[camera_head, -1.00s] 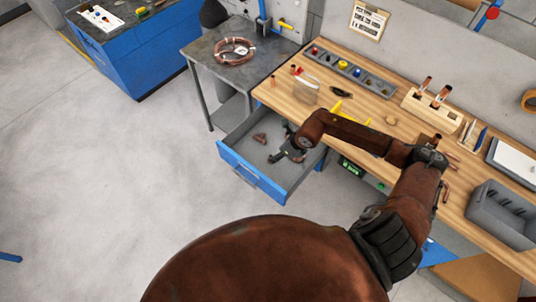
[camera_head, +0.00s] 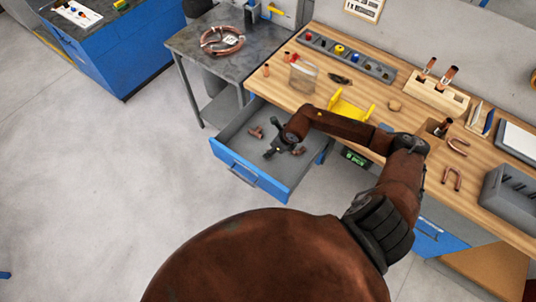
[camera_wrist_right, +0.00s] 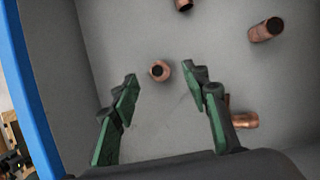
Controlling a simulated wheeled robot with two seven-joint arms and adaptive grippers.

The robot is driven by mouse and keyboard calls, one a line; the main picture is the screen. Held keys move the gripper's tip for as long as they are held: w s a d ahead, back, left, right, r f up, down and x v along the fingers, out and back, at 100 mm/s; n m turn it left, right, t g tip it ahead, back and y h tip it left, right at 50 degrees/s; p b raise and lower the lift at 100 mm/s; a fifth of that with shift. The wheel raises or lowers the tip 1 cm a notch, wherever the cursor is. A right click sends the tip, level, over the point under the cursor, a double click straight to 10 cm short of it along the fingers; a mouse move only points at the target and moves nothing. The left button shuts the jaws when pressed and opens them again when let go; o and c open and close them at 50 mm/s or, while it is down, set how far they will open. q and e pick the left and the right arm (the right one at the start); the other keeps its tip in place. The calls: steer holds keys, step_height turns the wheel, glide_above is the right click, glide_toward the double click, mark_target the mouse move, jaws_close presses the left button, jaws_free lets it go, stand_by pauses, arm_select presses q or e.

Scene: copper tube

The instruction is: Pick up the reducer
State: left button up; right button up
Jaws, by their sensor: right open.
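Several copper fittings lie in the open drawer (camera_head: 240,172). In the right wrist view, a short round fitting (camera_wrist_right: 159,71) stands end-up with its dark opening showing, ahead of and between my fingertips. I cannot tell for certain which fitting is the reducer. Other fittings are at the upper right (camera_wrist_right: 265,30), the top edge (camera_wrist_right: 184,4) and behind my right finger (camera_wrist_right: 243,119). My right gripper (camera_wrist_right: 165,85) is open and empty above the drawer floor; it also shows in the head view (camera_head: 272,152). My left gripper is not in view.
The blue drawer front (camera_head: 248,176) and grey walls surround the gripper. The wooden bench (camera_head: 420,110) behind carries a yellow stand (camera_head: 350,105), a socket tray (camera_head: 345,52), a tube rack (camera_head: 437,92) and a grey bin (camera_head: 510,200). A side table (camera_head: 190,45) holds a copper coil (camera_head: 222,40).

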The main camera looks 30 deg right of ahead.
steer(key=x, duration=0.4)
steer(key=shift+a, duration=0.15)
steer(key=shift+c, duration=0.4)
jaws_close()
